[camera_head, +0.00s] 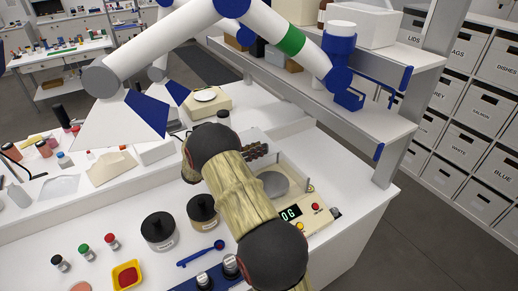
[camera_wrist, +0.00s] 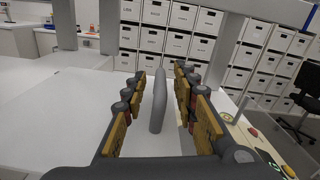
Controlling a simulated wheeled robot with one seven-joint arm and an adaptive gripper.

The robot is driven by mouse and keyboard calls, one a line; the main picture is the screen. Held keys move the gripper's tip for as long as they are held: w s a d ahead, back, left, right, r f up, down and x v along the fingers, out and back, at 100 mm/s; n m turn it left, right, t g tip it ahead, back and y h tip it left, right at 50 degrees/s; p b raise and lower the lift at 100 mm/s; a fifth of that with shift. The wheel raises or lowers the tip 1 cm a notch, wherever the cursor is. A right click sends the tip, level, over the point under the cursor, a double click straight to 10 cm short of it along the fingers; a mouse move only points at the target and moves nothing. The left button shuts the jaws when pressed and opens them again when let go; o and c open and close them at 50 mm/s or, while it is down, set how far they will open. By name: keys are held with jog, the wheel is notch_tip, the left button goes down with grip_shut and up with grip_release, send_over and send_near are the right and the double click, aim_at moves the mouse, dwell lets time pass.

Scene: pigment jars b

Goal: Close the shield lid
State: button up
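The balance (camera_head: 322,218) stands on the white bench with a lit display, a red button and a round grey pan (camera_head: 272,184). Its front corner and buttons show at the lower right of the wrist view (camera_wrist: 253,132). In the head view, the dark, jointed fingers of my gripper (camera_head: 256,151) are at the balance's back left. In the wrist view my gripper (camera_wrist: 162,100) is open, with yellow-padded fingers on both sides of a long, rounded grey piece (camera_wrist: 157,85). Gaps show on both sides. I cannot tell whether this is part of the shield lid. My arm hides part of the balance.
A raised shelf (camera_head: 340,105) runs behind the balance. A cream device (camera_head: 207,101) stands farther back. The bench front left of the balance is crowded with small jars.

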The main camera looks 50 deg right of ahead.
jog(key=shift+s+d, duration=0.15)
jog(key=shift+d, duration=0.3)
jog(key=shift+c, duration=0.2)
grip_shut()
dwell(0.5)
